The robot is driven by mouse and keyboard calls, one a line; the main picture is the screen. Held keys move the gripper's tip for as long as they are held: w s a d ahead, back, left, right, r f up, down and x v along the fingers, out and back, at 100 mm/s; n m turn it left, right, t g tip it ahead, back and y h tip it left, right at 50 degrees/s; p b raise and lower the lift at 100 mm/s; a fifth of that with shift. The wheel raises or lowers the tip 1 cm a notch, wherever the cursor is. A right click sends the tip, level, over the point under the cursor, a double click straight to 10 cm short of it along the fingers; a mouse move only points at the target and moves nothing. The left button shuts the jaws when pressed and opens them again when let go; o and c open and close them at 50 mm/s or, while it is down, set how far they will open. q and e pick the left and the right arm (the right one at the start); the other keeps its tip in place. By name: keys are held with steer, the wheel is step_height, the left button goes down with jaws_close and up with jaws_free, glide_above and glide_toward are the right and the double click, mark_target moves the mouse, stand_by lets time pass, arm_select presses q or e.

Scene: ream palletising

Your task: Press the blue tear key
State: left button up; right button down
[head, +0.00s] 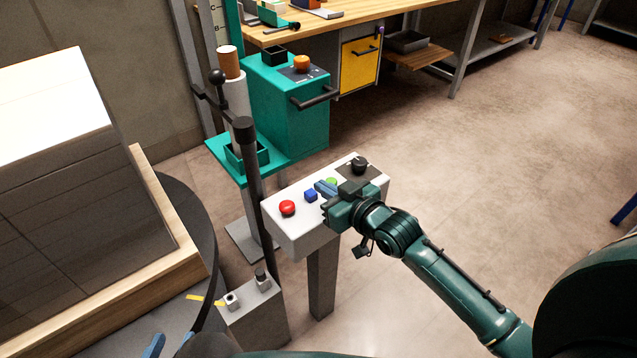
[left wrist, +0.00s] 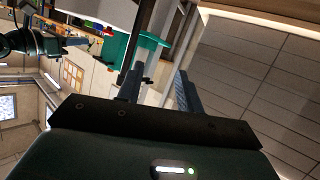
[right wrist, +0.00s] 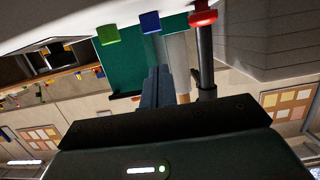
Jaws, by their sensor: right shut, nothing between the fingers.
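The blue key (head: 311,196) is a small square button on the white control panel (head: 292,234), between a red mushroom button (head: 287,208) and a green key (head: 331,183). The blue key also shows in the right wrist view (right wrist: 150,22), at the top. My right gripper (head: 322,188) is shut and empty. Its fingertips are close to the blue key, on the green key's side, partly covering the green key; I cannot tell if they touch anything.
A black knob (head: 359,164) sits at the panel's far end. A dark post (head: 256,190) stands beside the panel. A large stack (head: 60,170) on a wooden pallet (head: 165,215) is at left. A teal cabinet (head: 290,110) stands behind.

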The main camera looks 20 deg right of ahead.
arm_select(q)
steer(key=shift+w+d+f+p, duration=0.1)
steer(key=shift+d+f+p, duration=0.1)
steer(key=shift+p, duration=0.15)
arm_select(e)
steer(key=v, duration=0.7)
steer(key=shift+r, duration=0.1)
